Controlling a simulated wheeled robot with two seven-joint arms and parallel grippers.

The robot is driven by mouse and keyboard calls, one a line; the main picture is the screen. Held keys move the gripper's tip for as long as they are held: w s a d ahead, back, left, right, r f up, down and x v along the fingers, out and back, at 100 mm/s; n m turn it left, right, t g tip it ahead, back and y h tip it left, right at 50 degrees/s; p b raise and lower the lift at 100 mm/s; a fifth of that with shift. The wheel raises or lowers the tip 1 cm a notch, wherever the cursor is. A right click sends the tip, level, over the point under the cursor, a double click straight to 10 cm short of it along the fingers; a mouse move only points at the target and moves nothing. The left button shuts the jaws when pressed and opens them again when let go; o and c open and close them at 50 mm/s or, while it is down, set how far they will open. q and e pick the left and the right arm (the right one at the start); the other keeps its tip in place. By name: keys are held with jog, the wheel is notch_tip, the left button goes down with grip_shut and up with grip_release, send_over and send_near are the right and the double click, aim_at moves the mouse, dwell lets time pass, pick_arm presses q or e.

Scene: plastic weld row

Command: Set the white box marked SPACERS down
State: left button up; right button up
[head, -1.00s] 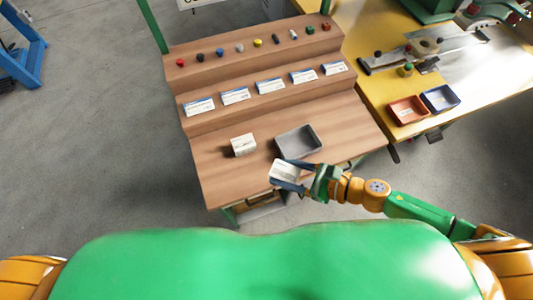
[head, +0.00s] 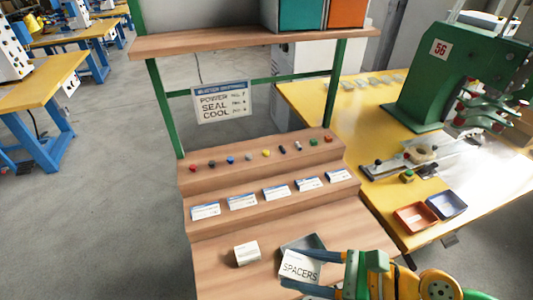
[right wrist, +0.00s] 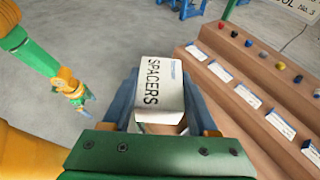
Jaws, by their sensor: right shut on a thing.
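The white box marked SPACERS (head: 299,266) is held between the blue-grey fingers of my right gripper (head: 306,272). Its lettering faces me in the head view. The right wrist view shows the same box (right wrist: 157,85) between the fingers. In the head view it covers part of a grey tray (head: 314,241) on the wooden bench; the gap between box and bench cannot be told. My left gripper (right wrist: 80,95) shows small at the left of the right wrist view, away from the box; its finger opening is unclear.
Another white box (head: 246,252) stands on the bench (head: 222,275) left of the tray. Stepped ledges behind carry label cards (head: 243,201) and several coloured knobs (head: 249,156). An orange tray (head: 416,217) and a blue tray (head: 446,205) sit on the yellow table to the right.

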aim_at(308, 265)
jog(key=shift+n+g, duration=0.3)
jog(key=r, duration=0.2)
jog(key=d+r, duration=0.1)
jog(key=r, duration=0.2)
jog(key=shift+w+d+r, duration=0.1)
jog(key=shift+w+r, duration=0.05)
jog(key=shift+r, duration=0.05)
jog(key=w+d+m+t+h, duration=0.1)
jog(key=d+m+t, duration=0.2)
jog(key=d, duration=0.5)
jog(key=shift+r+m+t+h, duration=0.3)
jog(key=shift+r+m+t, duration=0.1)
jog(key=shift+t, duration=0.1)
